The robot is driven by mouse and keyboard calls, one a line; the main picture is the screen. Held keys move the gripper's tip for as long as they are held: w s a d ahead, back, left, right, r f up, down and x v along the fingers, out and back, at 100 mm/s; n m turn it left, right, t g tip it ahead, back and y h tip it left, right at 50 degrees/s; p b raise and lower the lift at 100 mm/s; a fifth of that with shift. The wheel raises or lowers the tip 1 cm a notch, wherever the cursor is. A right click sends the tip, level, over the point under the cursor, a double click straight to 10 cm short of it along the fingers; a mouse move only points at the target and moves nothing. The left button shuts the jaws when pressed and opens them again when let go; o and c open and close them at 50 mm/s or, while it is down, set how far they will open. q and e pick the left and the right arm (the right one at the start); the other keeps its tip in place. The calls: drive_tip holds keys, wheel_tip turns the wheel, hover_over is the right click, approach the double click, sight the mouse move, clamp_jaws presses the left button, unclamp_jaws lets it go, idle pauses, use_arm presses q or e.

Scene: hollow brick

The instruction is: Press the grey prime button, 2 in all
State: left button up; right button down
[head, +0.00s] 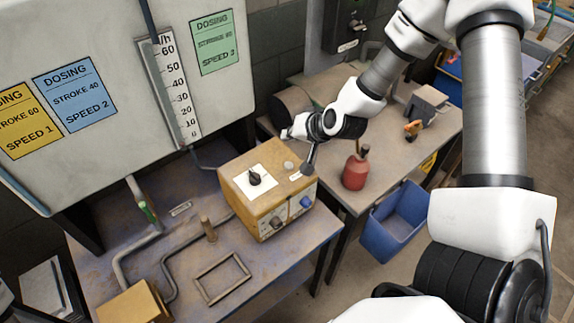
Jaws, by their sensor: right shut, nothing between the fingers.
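A yellow-orange pump box (238,185) stands on the workbench in the middle of the view. On its top are a black dial on a white plate (256,180) and a small round grey button (288,165) near the back right edge. A small white label lies in front of the button. My right gripper (309,170) is shut and empty, pointing down just right of the grey button. It appears apart from the button, though the exact height is hard to judge. My left gripper is not in view.
A red bottle (355,172) stands on the second table, right of the box. A blue bin (393,222) is below that table. A rectangular frame (222,279), a short peg (208,230) and pipes are on the workbench. A gauge and dosing cards are on the panel behind.

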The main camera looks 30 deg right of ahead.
sight(291, 165)
drive_tip(key=f+b, duration=0.4)
drive_tip(key=f, duration=0.1)
drive_tip(key=f+b, duration=0.2)
drive_tip(key=shift+d+f, duration=0.25)
drive_tip(key=shift+f, duration=0.15)
drive_tip(key=shift+a+f+b, duration=0.1)
drive_tip(key=shift+f+b, duration=0.25)
drive_tip(key=shift+b, duration=0.15)
idle(0.4)
drive_tip(key=shift+f+b, duration=0.3)
drive_tip(key=shift+f, duration=0.1)
